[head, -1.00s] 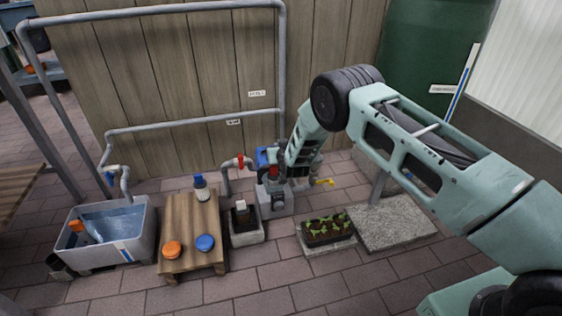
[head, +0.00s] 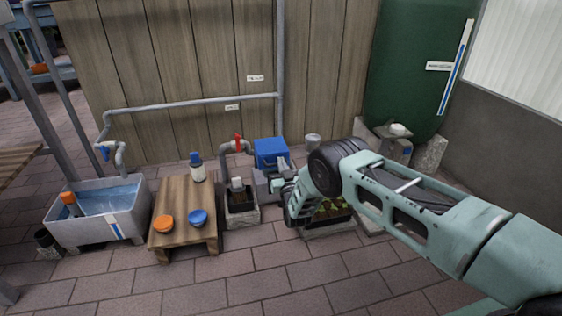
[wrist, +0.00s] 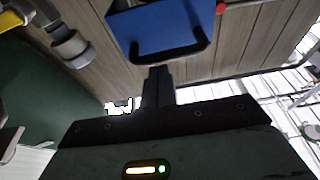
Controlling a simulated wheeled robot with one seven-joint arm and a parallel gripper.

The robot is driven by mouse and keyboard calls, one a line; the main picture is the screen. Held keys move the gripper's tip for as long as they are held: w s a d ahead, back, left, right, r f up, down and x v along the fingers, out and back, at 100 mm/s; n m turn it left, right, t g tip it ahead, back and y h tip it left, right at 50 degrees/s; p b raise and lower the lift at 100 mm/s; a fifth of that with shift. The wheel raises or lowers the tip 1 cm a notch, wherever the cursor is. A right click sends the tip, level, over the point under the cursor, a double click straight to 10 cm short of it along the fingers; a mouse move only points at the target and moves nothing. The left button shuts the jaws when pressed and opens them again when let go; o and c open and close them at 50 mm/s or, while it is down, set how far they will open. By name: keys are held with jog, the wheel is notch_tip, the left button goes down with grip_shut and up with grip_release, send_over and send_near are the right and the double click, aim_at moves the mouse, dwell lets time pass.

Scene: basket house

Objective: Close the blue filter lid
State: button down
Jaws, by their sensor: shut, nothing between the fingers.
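The blue filter lid (head: 270,151) stands raised at the back of the grey filter housing (head: 262,188), by the wooden wall. In the wrist view the blue lid (wrist: 165,28) fills the top middle, with a black bar handle along its near edge. My gripper (wrist: 158,78) is shut and empty, its fingertips close below the handle in the picture. I cannot tell whether they touch it. In the head view my wrist is at the right of the housing and hides part of it.
A red-handled valve (head: 238,143) and pipe stand left of the lid. A wooden table (head: 182,212) holds a bottle and orange and blue caps. A water trough (head: 100,215) is further left. A planter (head: 335,222) is partly behind my arm. The front paving is clear.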

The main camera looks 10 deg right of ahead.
jog(key=shift+s+f, duration=0.2)
jog(key=shift+f, duration=0.5)
